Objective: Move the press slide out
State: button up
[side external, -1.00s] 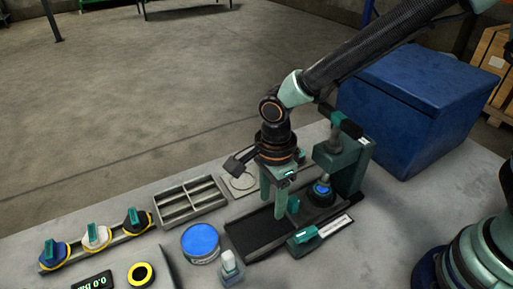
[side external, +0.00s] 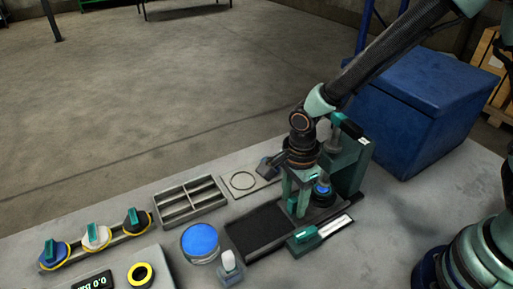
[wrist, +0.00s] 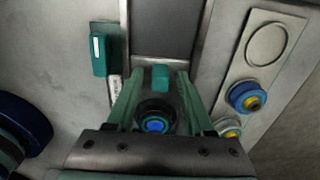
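The press (side external: 350,165) is a dark green stand with a lever on top, at the right of the bench. Its slide has an upright teal tab (wrist: 160,77) and carries a black round piece with a blue centre (wrist: 155,125); the blue also shows in the side view (side external: 322,188). The slide sits at the press end of a dark track (side external: 256,228). My gripper (side external: 295,208) is low over the slide. In the wrist view its green fingers (wrist: 159,80) are apart, one on each side of the tab, with gaps showing. Contact cannot be told.
A teal block (side external: 305,234) stands beside the track's near edge. Beyond the track lies a plate (wrist: 266,42) with a ring mark and blue-yellow parts (wrist: 246,97). A divided tray (side external: 187,203), a blue-topped tin (side external: 200,240) and a small bottle (side external: 230,264) stand left. The track's left part is clear.

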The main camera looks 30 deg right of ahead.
grip_shut()
jog(key=shift+a, duration=2.3)
jog(key=shift+a, duration=4.15)
jog(key=shift+o, duration=0.3)
grip_release()
jog(key=shift+d, duration=0.1)
jog(key=shift+r, duration=2.8)
